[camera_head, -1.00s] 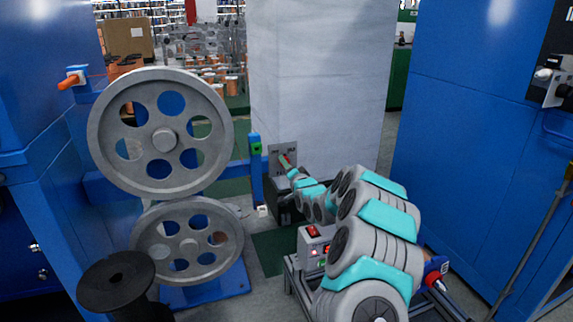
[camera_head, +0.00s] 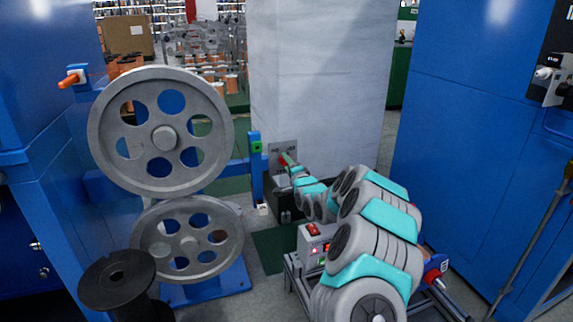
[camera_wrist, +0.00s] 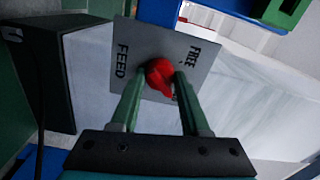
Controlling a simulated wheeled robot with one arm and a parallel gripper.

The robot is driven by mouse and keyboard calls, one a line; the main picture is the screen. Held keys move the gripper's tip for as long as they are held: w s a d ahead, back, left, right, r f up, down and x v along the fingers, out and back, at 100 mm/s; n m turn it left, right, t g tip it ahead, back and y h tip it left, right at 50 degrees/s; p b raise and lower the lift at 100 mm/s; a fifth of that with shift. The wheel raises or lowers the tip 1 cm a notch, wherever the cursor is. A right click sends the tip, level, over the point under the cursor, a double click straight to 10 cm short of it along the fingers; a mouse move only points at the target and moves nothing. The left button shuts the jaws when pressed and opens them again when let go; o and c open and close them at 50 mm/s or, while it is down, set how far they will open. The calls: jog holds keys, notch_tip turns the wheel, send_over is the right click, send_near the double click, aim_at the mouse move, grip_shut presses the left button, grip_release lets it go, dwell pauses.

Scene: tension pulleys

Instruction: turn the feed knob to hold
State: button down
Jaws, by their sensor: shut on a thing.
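A small grey plate (camera_head: 277,150) stands in front of the white pillar, and it fills the upper middle of the wrist view (camera_wrist: 143,35). A red knob (camera_wrist: 158,74) sits on it. The plate reads FEED on the left and FREE at the upper right, turned sideways; other lettering is not readable. My gripper (camera_wrist: 159,80) has its two green fingers on either side of the knob and is shut on it. In the head view my gripper (camera_head: 288,161) reaches the plate and mostly covers the knob.
Two grey spoked pulleys (camera_head: 160,175) stand left of my arm, with a black spool (camera_head: 117,280) in front of them. Tall blue cabinets (camera_head: 470,130) flank both sides. The white pillar (camera_head: 320,80) stands close behind the plate.

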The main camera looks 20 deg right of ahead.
jog(key=shift+c, duration=2)
grip_release()
jog(key=shift+s, duration=0.1)
jog(key=s+b, duration=0.1)
jog(key=s, duration=0.6)
jog(key=shift+s, duration=0.3)
